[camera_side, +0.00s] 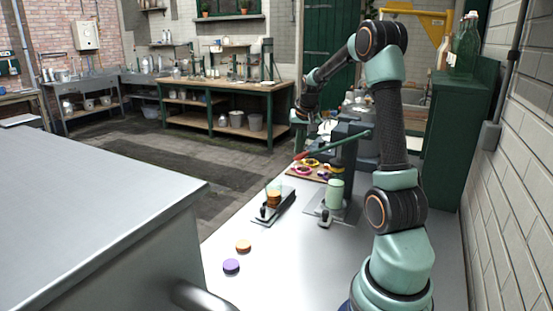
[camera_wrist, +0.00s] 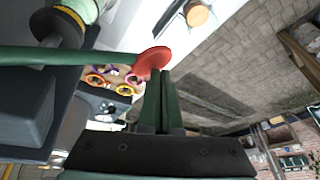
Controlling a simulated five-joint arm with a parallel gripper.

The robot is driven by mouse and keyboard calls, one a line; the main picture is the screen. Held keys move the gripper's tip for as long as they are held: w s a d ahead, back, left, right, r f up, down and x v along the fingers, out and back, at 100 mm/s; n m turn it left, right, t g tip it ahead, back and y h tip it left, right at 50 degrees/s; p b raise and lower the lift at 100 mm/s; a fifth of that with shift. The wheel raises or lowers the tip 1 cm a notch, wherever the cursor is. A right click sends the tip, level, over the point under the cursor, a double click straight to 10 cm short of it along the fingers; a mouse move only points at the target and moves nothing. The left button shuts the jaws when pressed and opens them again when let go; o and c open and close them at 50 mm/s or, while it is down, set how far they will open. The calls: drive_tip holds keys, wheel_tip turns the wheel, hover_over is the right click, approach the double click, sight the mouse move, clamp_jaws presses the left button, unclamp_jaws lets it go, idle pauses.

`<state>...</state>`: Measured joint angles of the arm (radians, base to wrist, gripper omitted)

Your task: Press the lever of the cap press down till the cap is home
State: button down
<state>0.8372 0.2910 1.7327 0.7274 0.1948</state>
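The cap press (camera_side: 343,150) stands on the white bench, with a long green lever (camera_side: 340,143) ending in a red knob (camera_side: 300,156). The lever slopes slightly down toward the knob. A pale green bottle (camera_side: 335,190) stands on the press base under the head; whether its cap is seated cannot be made out. My gripper (camera_side: 299,138) is above the knob. In the wrist view the two dark green fingers (camera_wrist: 168,75) are together and empty, with the red knob (camera_wrist: 153,60) close beside their tips. Contact cannot be told. The lever (camera_wrist: 75,57) runs left from it.
A tray with coloured rings (camera_side: 312,168) lies behind.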

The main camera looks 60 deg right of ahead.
drive_tip(key=shift+f, duration=0.1)
drive_tip(key=shift+s+f, duration=0.4)
drive_tip(key=shift+f, duration=0.45)
